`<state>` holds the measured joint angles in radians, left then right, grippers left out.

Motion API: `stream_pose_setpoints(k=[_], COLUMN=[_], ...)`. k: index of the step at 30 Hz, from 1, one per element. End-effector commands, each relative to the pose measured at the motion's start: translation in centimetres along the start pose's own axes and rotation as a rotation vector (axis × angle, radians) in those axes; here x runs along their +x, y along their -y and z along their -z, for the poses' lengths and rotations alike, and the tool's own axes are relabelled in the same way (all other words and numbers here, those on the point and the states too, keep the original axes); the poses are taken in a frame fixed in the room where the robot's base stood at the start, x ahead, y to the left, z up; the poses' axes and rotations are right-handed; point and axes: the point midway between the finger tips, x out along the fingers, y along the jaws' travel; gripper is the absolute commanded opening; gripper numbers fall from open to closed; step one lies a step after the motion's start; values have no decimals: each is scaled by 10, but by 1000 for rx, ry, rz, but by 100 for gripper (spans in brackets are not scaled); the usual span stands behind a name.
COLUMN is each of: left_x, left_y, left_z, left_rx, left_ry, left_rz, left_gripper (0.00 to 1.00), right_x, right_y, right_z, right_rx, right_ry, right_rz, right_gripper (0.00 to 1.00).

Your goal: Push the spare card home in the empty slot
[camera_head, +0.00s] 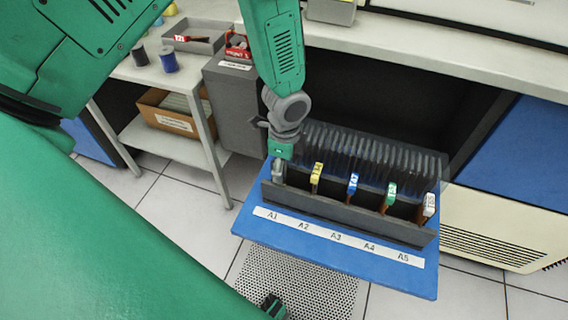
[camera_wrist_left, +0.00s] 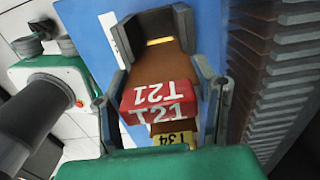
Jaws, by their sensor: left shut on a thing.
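My left gripper (camera_head: 279,172) is at the left end of the dark card rack (camera_head: 345,214), by the label A1. In the left wrist view, its fingers (camera_wrist_left: 158,112) are shut on a brown card with a red tag reading T21 (camera_wrist_left: 158,95). The head view hides this card behind the gripper, and I cannot tell how deep it sits. A yellow-tagged card (camera_head: 317,176) stands to its right; its T34 tag also shows in the left wrist view (camera_wrist_left: 172,139). Blue (camera_head: 353,183), green (camera_head: 391,193) and white (camera_head: 429,205) tagged cards follow. My right gripper is not in view.
The rack stands on a blue shelf (camera_head: 330,252) with a label strip A1 to A5. Dark ribbed plates (camera_head: 375,150) rise behind the cards. A grey cabinet (camera_head: 232,105) and a trolley with a tray (camera_head: 205,43) stand at left. The space in front of the rack is clear.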

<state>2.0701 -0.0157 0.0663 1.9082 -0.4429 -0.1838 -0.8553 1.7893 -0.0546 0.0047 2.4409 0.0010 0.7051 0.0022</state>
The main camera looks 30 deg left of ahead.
Motion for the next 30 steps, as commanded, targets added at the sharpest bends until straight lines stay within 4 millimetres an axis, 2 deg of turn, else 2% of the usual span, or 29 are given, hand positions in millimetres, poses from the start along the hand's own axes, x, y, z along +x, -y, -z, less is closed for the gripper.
stream_pose_setpoints(k=[30], left_x=[12], left_y=[0], left_z=[0], left_rx=[0], left_ry=[0], left_rz=[1], left_gripper=[15], right_x=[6], right_y=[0], right_z=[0], right_rx=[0], right_ry=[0], right_rz=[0], right_gripper=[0])
